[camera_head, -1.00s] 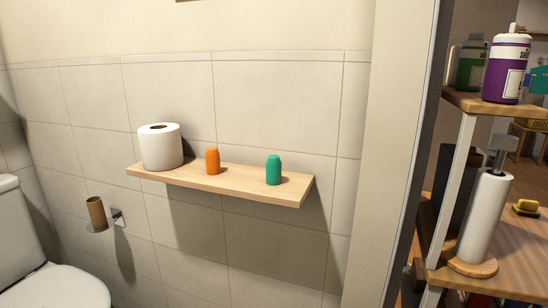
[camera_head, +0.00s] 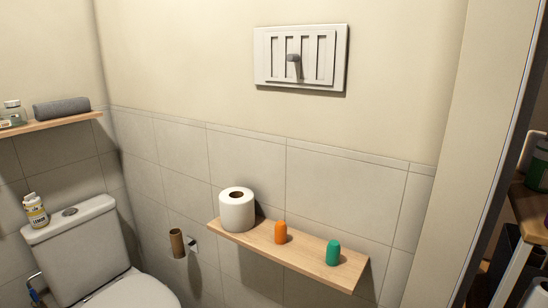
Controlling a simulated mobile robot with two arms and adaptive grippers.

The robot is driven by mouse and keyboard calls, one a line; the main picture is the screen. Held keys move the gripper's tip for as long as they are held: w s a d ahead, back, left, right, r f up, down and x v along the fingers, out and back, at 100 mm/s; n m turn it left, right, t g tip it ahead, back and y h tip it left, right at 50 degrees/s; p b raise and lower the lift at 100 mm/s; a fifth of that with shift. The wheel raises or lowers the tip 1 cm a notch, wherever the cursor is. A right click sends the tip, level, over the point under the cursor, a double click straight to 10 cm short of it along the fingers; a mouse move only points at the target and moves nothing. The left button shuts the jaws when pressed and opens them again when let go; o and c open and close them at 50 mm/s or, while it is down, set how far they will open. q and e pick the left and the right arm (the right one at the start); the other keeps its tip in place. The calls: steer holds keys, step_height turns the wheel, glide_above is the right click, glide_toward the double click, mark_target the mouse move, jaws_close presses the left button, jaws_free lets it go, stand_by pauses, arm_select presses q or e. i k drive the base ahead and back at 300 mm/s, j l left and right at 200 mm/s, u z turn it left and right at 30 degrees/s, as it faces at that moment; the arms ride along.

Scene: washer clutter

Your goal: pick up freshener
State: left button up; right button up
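No label in view plainly names a freshener. A small orange container (camera_head: 280,231) and a small green container (camera_head: 333,252) stand upright on a wooden wall shelf (camera_head: 300,262), and either could be it. A white bottle with a yellow label (camera_head: 35,211) stands on the toilet tank at the left; its label is too small to read surely. Neither of my grippers is in view.
A toilet paper roll (camera_head: 237,209) stands at the shelf's left end. An empty cardboard roll (camera_head: 177,243) sits on a wall holder below. The toilet (camera_head: 85,245) is at left, under another shelf (camera_head: 55,124) with a jar and grey roll. A door frame (camera_head: 470,150) bounds the right.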

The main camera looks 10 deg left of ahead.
mark_target(37, 214)
steer(key=u, duration=0.45)
steer(key=j+u, duration=0.15)
steer(key=u, duration=0.8)
steer(key=j+u, duration=0.15)
steer(key=u, duration=0.3)
steer(key=i+z, duration=0.2)
steer(key=z, duration=0.25)
steer(key=i+j+z, duration=0.15)
steer(key=z, duration=0.25)
steer(key=i, duration=0.05)
